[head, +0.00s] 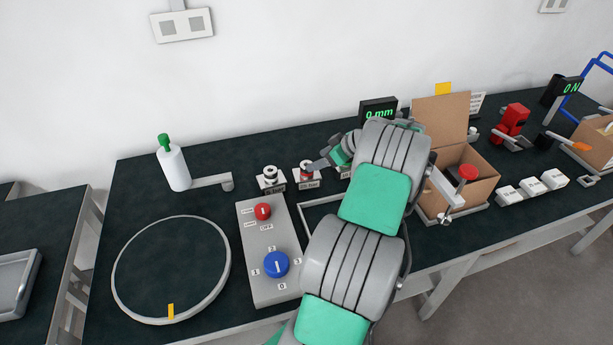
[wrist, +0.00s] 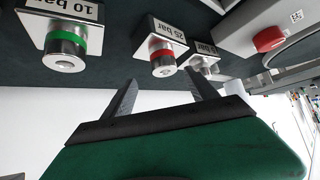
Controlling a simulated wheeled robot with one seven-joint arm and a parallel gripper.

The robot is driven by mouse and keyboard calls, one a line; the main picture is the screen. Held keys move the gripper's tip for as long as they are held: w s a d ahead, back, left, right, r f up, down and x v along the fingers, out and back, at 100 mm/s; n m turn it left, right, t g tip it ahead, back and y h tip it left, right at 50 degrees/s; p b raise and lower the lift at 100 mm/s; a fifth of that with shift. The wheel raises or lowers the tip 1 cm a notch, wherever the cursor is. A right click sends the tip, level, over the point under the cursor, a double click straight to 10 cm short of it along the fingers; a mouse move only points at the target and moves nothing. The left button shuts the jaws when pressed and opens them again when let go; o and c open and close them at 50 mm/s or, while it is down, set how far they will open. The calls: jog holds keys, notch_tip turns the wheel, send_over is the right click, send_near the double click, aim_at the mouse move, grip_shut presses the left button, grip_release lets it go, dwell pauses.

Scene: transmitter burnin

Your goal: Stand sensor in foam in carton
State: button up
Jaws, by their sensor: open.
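Several sensors stand in labelled holders on the dark bench. In the wrist view, the sensor with a green band (wrist: 66,46) is marked 10 bar, the one with a red band (wrist: 163,56) is marked 25 bar, and a third (wrist: 204,66) is partly hidden by a finger. My gripper (wrist: 160,80) is open and empty, its fingertips either side of the line to the red-banded sensor. In the head view my gripper (head: 317,165) is beside that sensor (head: 306,169). The open carton (head: 481,190) is right of my arm.
A red round-topped part (head: 468,172) shows at the carton. A grey control box (head: 270,291) with red and blue knobs is left of my arm. A white bottle (head: 173,168) and a large ring (head: 118,293) are farther left. A red device (head: 511,121) stands behind white blocks (head: 531,187).

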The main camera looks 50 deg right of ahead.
aim_at(305, 164)
jog(key=x, duration=0.2)
jog(key=p+x, duration=0.1)
jog(key=x, duration=0.1)
jog(key=p+x, duration=0.1)
jog(key=x, duration=0.1)
jog(key=shift+w+a, duration=0.15)
jog(key=shift+a, duration=0.3)
jog(key=shift+c, duration=0.6)
jog(key=c, duration=1.3)
grip_shut()
jog(key=shift+d+r, duration=0.1)
jog(key=shift+r, duration=0.1)
